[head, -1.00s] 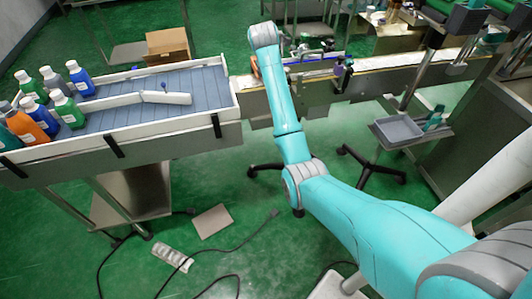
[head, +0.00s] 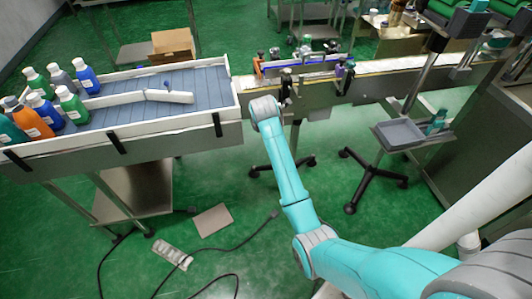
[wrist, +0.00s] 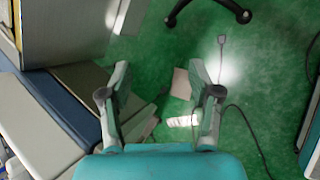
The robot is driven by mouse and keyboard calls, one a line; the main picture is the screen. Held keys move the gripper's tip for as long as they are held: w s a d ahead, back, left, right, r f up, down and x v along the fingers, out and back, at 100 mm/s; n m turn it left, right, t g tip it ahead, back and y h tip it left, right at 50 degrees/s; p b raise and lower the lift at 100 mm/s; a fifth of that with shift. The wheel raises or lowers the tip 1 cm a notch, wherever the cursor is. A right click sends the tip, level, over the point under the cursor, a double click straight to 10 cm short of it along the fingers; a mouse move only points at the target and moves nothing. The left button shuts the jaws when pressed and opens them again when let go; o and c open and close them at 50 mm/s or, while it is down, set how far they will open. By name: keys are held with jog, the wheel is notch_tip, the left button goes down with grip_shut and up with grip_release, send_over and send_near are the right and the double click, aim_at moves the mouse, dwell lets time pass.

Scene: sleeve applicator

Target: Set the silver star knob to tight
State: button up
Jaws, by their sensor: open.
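My gripper (wrist: 160,68) shows in the wrist view with its two fingers spread apart and nothing between them. It hangs above the green floor, with the edge of the machine at left. In the head view my wrist is just in front of the conveyor's near side; the fingers cannot be made out there. The conveyor (head: 395,70) carries a blue-edged guide rail (head: 308,66) with several small knobs and clamps. One dark clamp (head: 286,82) is on its near side, close to my wrist. I cannot tell which knob is the silver star knob, or its setting.
A wide infeed tray (head: 180,120) with several colored bottles (head: 68,104) stands at left. A small grey tray (head: 398,133) hangs at right, above wheeled stand legs (head: 365,180). Cables (head: 235,245) and a flat board (head: 212,220) lie on the floor.

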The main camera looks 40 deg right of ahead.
jog(key=s+a+f+m+t, duration=0.1)
jog(key=s+a+f, duration=0.4)
jog(key=f, duration=0.1)
jog(key=shift+a+f+m, duration=0.15)
jog(key=shift+a+m, duration=0.2)
jog(key=shift+m, duration=0.05)
jog(key=shift+w, duration=0.1)
jog(key=m+g+y, duration=0.2)
jog(key=m+y, duration=0.1)
jog(key=m, duration=1.8)
send_near(287, 71)
jog(key=x, duration=0.8)
jog(key=shift+d+f, duration=0.15)
jog(key=shift+f, duration=0.15)
jog(key=c, duration=1.1)
jog(key=shift+w, duration=0.1)
jog(key=shift+c, duration=0.2)
